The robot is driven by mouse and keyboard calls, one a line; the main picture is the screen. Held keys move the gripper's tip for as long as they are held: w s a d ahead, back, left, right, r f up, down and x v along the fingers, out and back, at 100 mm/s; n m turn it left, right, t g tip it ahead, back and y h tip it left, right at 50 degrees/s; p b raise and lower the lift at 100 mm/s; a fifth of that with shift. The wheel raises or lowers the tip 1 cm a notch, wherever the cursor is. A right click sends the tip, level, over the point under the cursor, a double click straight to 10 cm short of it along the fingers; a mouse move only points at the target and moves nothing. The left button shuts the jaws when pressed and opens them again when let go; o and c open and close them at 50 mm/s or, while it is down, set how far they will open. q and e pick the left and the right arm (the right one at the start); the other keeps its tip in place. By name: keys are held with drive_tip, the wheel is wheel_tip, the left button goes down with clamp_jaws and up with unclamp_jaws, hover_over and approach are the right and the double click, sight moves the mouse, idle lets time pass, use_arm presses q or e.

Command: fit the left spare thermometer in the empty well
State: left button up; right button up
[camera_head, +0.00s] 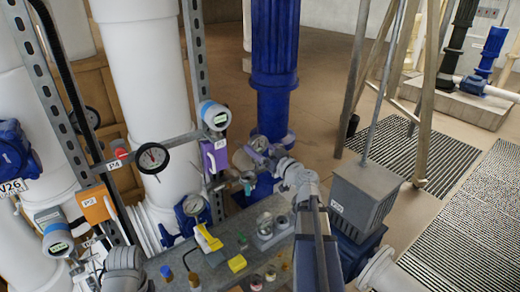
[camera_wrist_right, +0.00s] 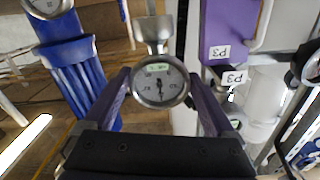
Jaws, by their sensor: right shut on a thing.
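My right gripper (camera_head: 258,150) is shut on a round dial thermometer (camera_wrist_right: 160,84) with a steel rim, a white face and a small green label. In the right wrist view the purple fingers (camera_wrist_right: 160,98) stand on both sides of the dial. A steel neck joins the dial at its upper edge in that view. The head view shows the held thermometer (camera_head: 259,144) in front of the blue column, right of the purple P3 box (camera_head: 214,155). I cannot make out the empty well. My left gripper is not seen.
A blue column (camera_head: 274,70) stands behind the gripper. A grey box (camera_head: 362,190) stands right.

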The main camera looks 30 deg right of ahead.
drive_tip(key=w+f+b, duration=0.4)
drive_tip(key=w+f, duration=0.1)
drive_tip(key=w, duration=0.1)
drive_tip(key=shift+w+a+b, duration=0.25)
drive_tip(key=shift+w+b, duration=0.05)
drive_tip(key=shift+b, duration=0.1)
idle(0.5)
drive_tip(key=shift+f, duration=0.15)
idle(0.5)
drive_tip(key=shift+f+b, duration=0.2)
drive_tip(key=shift+b, duration=0.2)
drive_tip(key=shift+f+b, duration=0.4)
drive_tip(key=shift+f+b, duration=1.8)
drive_tip(key=shift+f, duration=0.25)
drive_tip(key=shift+f+b, duration=0.3)
drive_tip(key=shift+b, duration=0.25)
